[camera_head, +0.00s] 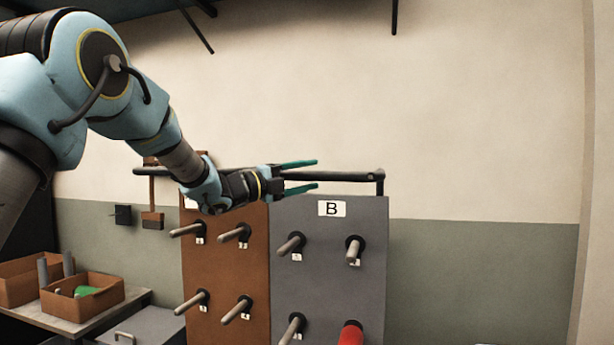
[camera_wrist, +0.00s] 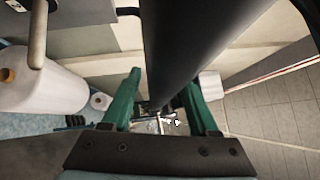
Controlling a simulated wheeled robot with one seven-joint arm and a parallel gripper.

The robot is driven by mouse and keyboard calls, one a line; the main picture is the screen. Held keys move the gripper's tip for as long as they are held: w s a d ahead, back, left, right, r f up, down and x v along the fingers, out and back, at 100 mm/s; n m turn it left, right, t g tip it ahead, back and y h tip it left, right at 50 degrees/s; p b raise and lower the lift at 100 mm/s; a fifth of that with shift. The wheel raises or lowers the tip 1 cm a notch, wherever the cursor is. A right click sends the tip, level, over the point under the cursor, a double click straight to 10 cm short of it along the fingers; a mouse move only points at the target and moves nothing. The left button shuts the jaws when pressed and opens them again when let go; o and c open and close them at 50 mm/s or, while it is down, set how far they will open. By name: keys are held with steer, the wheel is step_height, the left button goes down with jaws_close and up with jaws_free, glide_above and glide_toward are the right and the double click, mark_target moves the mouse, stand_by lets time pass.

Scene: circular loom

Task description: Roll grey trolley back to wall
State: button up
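The grey trolley (camera_head: 330,270) is an upright panel labelled B with several pegs. A black handle bar (camera_head: 350,177) runs along its top, with a post at the right end. My gripper (camera_head: 317,174) reaches in from the left, level with the bar. Its two green fingers are apart, one above and one below the bar, with gaps visible. In the wrist view the dark bar (camera_wrist: 195,45) runs between the open fingers (camera_wrist: 162,80). The trolley's base and wheels are hidden in the head view.
A brown trolley (camera_head: 225,275) with pegs stands directly left of the grey one. A red spool (camera_head: 350,335) sits low on the grey trolley. Boxes (camera_head: 85,300) stand on a table at left. The wall (camera_head: 480,130) is behind; the right side looks clear.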

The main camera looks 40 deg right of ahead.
jaws_close()
steer(key=shift+f, duration=0.1)
steer(key=shift+f, duration=0.15)
stand_by(0.9)
